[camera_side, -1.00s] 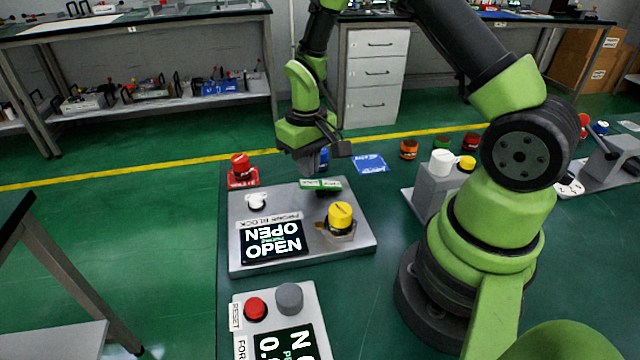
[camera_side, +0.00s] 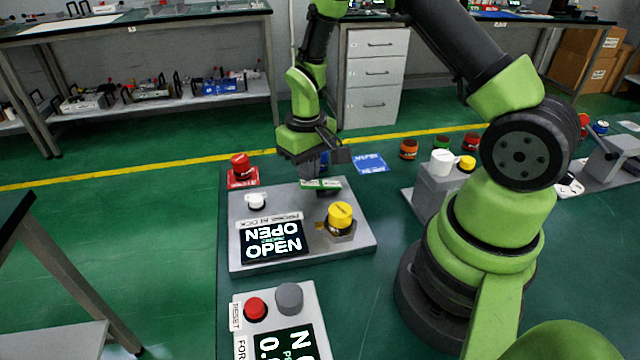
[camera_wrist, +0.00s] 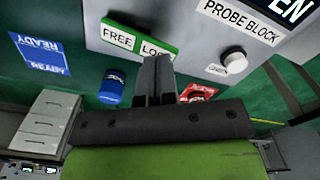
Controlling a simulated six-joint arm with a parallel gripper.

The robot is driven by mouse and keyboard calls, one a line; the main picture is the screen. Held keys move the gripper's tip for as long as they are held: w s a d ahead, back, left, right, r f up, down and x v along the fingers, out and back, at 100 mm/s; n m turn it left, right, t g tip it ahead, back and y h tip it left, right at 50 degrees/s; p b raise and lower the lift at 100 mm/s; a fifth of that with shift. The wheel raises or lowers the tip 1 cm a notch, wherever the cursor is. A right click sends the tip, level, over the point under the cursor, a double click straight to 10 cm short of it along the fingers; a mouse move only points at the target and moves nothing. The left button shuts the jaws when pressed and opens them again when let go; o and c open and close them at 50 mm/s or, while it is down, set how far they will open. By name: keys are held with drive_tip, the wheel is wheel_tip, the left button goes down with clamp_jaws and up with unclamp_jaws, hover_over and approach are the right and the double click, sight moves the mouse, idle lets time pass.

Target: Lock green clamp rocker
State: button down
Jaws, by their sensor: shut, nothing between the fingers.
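The green clamp rocker (camera_side: 320,184) sits at the back of the grey probe block panel (camera_side: 350,255). In the wrist view the rocker (camera_wrist: 117,34) shows a FREE half and a LOCK half. My gripper (camera_wrist: 157,62) is shut and empty, its fingertips at the LOCK end and partly covering that label. Whether they touch the rocker I cannot tell. In the side view my gripper (camera_side: 318,172) is just above and behind the rocker. The panel's screen (camera_side: 273,241) reads OPEN.
A yellow knob (camera_side: 340,215) and a white button (camera_side: 256,202) are on the same panel. A red button (camera_side: 241,166) and a blue cylinder (camera_wrist: 112,88) stand close behind. A blue READY card (camera_side: 370,163) lies to the right.

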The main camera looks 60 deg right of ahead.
drive_tip(key=shift+f, duration=0.95)
idle(0.3)
drive_tip(key=shift+r, duration=3.55)
wheel_tip(320, 180, up, 9)
drive_tip(key=t, duration=0.2)
hover_over(309, 206)
drive_tip(key=s+a+r+t+y, duration=0.1)
drive_tip(key=s+a+r+t, duration=0.1)
drive_tip(key=s+r, duration=0.3)
drive_tip(key=s+a+r+m+t+y, duration=0.1)
drive_tip(key=s+a+r+t, duration=0.2)
drive_tip(key=s+r, duration=0.3)
drive_tip(key=s+a, duration=0.1)
drive_tip(key=s, duration=0.2)
drive_tip(key=shift+a, duration=0.3)
